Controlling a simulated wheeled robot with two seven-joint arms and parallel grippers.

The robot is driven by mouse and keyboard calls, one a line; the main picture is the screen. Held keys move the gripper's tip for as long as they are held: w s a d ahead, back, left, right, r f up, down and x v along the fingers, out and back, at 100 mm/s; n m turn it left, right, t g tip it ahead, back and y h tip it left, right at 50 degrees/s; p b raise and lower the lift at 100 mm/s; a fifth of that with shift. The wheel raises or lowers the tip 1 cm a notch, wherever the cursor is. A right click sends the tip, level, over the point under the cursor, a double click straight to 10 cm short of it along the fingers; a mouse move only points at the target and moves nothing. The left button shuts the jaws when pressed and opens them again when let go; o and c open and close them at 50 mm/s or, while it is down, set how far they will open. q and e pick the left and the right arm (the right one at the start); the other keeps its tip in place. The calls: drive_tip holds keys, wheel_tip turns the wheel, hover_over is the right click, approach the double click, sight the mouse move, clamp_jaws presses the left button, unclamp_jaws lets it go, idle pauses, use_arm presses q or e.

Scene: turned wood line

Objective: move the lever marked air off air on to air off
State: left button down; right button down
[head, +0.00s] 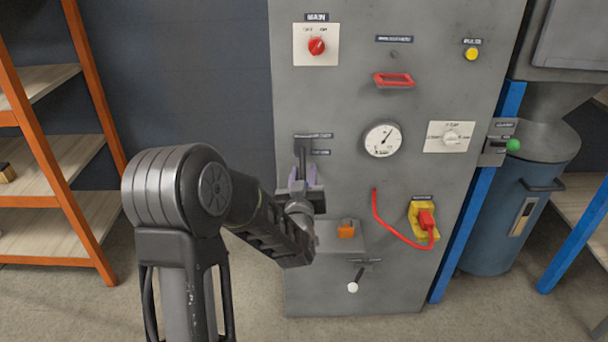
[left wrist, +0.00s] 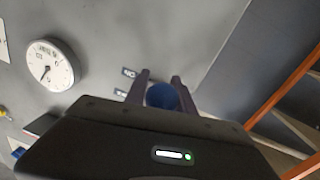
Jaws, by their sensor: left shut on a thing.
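A dark lever plate (head: 303,147) with two small labels beside it is on the left of the grey panel; the labels are too small to read fully in the head view. My left gripper (head: 301,178) is just below this plate in the picture, its fingers pointing up at it. In the left wrist view my left gripper (left wrist: 160,82) is shut on a blue lever knob (left wrist: 162,97), which sits between its two fingers. The gripper hides the knob in the head view, so I cannot tell exactly where the lever stands. My right gripper is not in view.
A green-knobbed lever (head: 513,145) is at right. Orange-framed shelves (head: 60,190) stand left.

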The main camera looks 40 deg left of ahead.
sight(304, 172)
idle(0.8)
use_arm(q)
drive_tip(key=shift+s+r+p, duration=0.1)
drive_tip(key=shift+r+p, duration=0.3)
drive_tip(key=shift+p, duration=0.5)
drive_tip(key=r+g+h+p, duration=0.1)
drive_tip(key=r+g+p, duration=0.1)
drive_tip(key=p, duration=0.6)
drive_tip(key=s+r+g+h+p, duration=0.1)
drive_tip(key=r+g+h+p, duration=0.1)
drive_tip(key=p, duration=0.6)
drive_tip(key=d+r+g+h+p, duration=0.1)
drive_tip(key=r+g+h+p, duration=0.1)
drive_tip(key=p, duration=0.6)
drive_tip(key=shift+s+n+g, duration=0.15)
drive_tip(key=shift+n+g, duration=0.25)
drive_tip(key=shift+g, duration=0.4)
drive_tip(key=shift+r+p, duration=0.1)
drive_tip(key=shift+p, duration=0.45)
drive_tip(key=shift+w+a+r+p, duration=0.15)
drive_tip(key=shift+w+r+p, duration=0.2)
drive_tip(key=shift+p, duration=0.2)
drive_tip(key=shift+r, duration=0.1)
drive_tip(key=c, duration=1.3)
unclamp_jaws()
drive_tip(key=shift+s, duration=0.1)
drive_tip(key=shift+o, duration=1.1)
